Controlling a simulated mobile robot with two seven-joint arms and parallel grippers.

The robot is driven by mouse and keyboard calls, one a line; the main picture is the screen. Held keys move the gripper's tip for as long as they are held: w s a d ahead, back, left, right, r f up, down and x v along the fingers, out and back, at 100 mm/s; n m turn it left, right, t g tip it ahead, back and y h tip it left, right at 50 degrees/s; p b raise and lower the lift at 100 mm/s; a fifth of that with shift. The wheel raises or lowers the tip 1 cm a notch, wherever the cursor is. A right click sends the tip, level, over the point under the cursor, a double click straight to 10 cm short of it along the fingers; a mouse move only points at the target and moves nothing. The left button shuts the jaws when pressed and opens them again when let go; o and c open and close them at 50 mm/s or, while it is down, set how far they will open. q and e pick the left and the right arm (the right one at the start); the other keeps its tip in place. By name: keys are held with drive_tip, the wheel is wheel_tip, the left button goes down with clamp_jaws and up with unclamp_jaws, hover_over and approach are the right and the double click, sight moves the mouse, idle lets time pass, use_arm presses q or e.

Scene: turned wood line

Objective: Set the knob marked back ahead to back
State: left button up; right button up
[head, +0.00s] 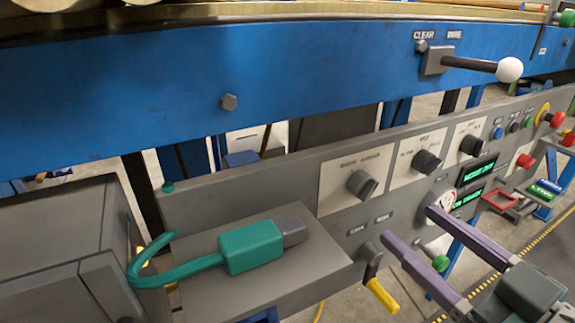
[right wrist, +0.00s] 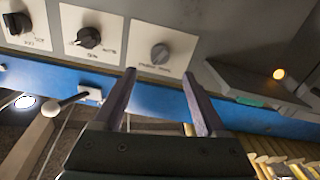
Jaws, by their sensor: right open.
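The back ahead knob (head: 362,184) is a grey rotary knob on a white plate, the leftmost of three on the grey control panel. Its small lettering is only partly readable, and I cannot tell which mark it points at. It also shows in the right wrist view (right wrist: 160,54), on the rightmost white plate. My right gripper (head: 409,224) is open and empty, its two purple fingers apart, below and to the right of the knob. In the right wrist view the fingertips (right wrist: 158,77) lie either side of the knob in the picture, not touching it. My left gripper is not in view.
Two similar knobs (head: 427,161) (head: 471,146) sit to the right. A yellow-handled lever (head: 382,295) sticks out below the panel. A teal device with a cable (head: 250,246) lies on the grey ledge. A white-balled lever (head: 509,69) projects from the blue beam above.

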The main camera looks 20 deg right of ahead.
sight(372, 192)
drive_tip(key=w, duration=0.3)
drive_tip(key=w+b, duration=0.1)
drive_tip(key=w, duration=0.5)
drive_tip(key=shift+a+r, duration=0.1)
drive_tip(key=shift+a, duration=0.25)
drive_tip(key=shift+s, duration=0.1)
clamp_jaws()
